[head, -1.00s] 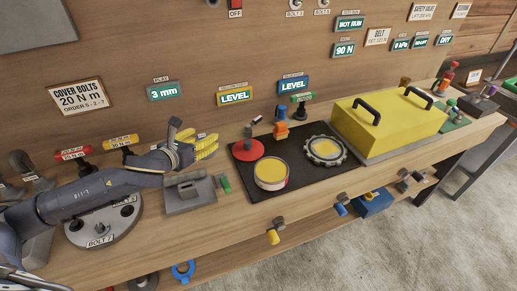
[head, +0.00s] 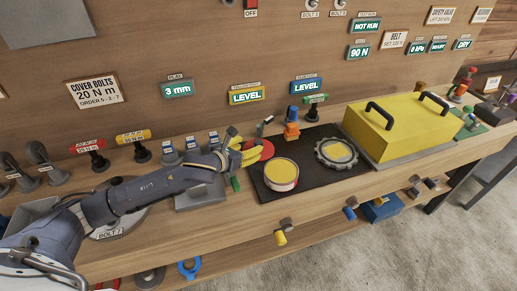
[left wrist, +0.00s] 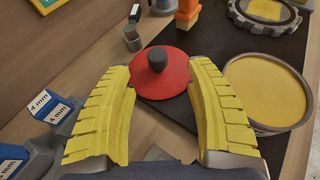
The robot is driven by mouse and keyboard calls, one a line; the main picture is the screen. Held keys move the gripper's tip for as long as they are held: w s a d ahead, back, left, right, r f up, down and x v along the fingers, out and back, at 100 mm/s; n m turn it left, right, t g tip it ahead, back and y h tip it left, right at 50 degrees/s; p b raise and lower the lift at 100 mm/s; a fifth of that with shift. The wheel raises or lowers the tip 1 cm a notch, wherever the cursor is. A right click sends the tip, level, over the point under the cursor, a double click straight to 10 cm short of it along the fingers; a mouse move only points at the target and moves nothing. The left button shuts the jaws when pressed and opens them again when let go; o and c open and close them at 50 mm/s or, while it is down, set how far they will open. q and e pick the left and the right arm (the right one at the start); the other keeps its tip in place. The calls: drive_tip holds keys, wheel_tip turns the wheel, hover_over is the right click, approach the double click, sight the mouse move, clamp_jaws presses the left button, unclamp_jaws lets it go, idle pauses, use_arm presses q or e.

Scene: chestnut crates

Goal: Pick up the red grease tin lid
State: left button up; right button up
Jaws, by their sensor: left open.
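The red grease tin lid (left wrist: 168,79) is a round red disc with a dark knob (left wrist: 157,59) on top. It lies at the left part of the black mat, and in the head view the lid (head: 262,147) is partly hidden behind my left gripper (head: 252,150). In the left wrist view my left gripper (left wrist: 165,105) is open, its two yellow ribbed fingers on either side of the lid's near part, with the knob ahead between the fingertips. I cannot tell whether they touch the lid. The open grease tin (head: 281,174) with yellow content stands just right of the lid. My right gripper is not in view.
A toothed ring with yellow content (head: 337,152) lies on the black mat (head: 312,178). An orange-and-blue object (head: 291,127) stands behind. A yellow cover with two handles (head: 400,125) is at the right.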

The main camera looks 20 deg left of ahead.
sight(256, 144)
use_arm(q)
drive_tip(key=shift+a+x, duration=0.15)
drive_tip(key=shift+x, duration=1.85)
drive_tip(key=shift+a+x, duration=0.15)
drive_tip(key=shift+x, duration=1.9)
drive_tip(key=shift+f, duration=0.2)
clamp_jaws()
